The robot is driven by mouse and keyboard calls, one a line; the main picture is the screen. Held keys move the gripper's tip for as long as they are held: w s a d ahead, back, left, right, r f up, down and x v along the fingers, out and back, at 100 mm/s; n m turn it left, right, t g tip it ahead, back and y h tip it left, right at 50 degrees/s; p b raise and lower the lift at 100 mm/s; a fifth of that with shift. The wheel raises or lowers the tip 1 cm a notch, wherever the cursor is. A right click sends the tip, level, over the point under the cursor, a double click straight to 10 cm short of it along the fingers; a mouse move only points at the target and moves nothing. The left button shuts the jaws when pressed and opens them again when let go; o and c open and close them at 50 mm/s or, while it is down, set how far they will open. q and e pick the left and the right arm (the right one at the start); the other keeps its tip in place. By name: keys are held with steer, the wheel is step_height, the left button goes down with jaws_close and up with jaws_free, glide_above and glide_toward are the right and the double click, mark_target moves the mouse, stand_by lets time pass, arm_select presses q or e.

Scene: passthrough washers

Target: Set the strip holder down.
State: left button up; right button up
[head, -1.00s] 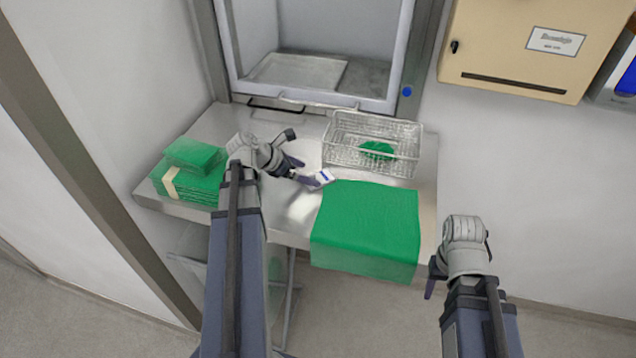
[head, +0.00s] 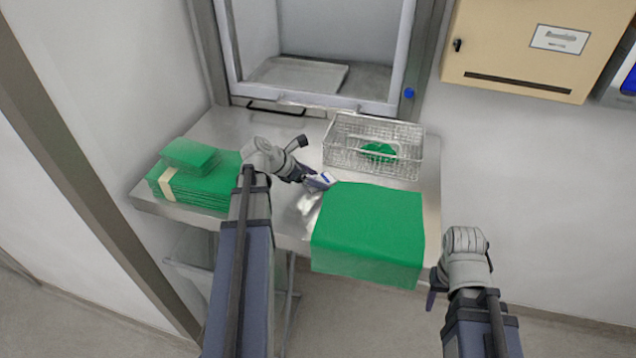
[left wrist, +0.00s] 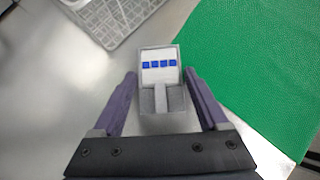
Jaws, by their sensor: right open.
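The strip holder (left wrist: 160,65) is a small grey-white block with a row of several blue squares on its face. In the head view the strip holder (head: 321,181) shows at the tips of my left gripper (head: 318,180), over the steel table (head: 285,212) by the green cloth's upper left corner. Whether its underside touches the table is hidden. My right gripper (head: 432,290) is open and empty, right of the table's front edge.
A green cloth (head: 368,235) drapes over the table's front edge. A wire basket (head: 345,160) with a green item (head: 378,150) stands behind it. Stacked green packs (head: 190,183) lie at the left. A pass-through hatch (head: 300,78) opens behind. Bare steel lies left of the cloth.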

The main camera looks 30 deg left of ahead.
arm_select(q)
jaws_close()
stand_by(0.4)
step_height(320, 180, up, 10)
steer(key=p, duration=1)
steer(key=shift+s+f, duration=0.1)
